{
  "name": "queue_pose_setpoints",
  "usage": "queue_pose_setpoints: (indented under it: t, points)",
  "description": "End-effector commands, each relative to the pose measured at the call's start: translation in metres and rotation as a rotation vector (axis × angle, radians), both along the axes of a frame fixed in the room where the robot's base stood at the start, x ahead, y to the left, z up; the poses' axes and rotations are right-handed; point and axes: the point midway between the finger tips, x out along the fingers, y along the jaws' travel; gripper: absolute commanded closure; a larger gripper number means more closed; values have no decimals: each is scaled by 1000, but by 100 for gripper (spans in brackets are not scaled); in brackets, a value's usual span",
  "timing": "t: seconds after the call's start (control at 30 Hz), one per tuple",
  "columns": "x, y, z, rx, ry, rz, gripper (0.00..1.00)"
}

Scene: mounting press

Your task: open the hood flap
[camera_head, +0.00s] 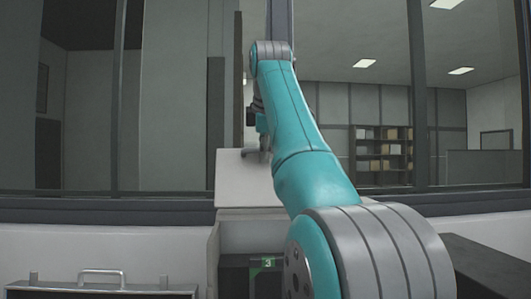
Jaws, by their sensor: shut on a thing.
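The hood flap (238,186) is a pale panel that stands raised above a pale housing, in front of the window. Below it the housing is open and shows a dark unit (237,276) with a green label marked 3. My gripper (252,155) is small and dark at the flap's top edge, shut on the flap there. The exact contact of the fingers is hard to make out. My teal arm hides the right part of the flap and of the housing.
A case with a metal handle (102,273) stands at the lower left. A dark surface (487,265) is at the lower right. A window with dark frames (418,95) runs behind, with shelves (384,155) seen beyond the glass.

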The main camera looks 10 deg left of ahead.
Motion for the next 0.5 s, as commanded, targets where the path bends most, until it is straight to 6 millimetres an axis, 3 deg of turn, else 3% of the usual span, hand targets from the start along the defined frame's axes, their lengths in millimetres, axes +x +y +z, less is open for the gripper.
queue_pose_setpoints:
  t: [0.4, 0.43, 0.47, 0.5]
  points:
    - [-1, 0, 1, 0, 3, 1, 100]
    - [-1, 0, 1, 0, 3, 1, 82]
    - [-1, 0, 1, 0, 3, 1, 76]
    - [-1, 0, 1, 0, 3, 1, 76]
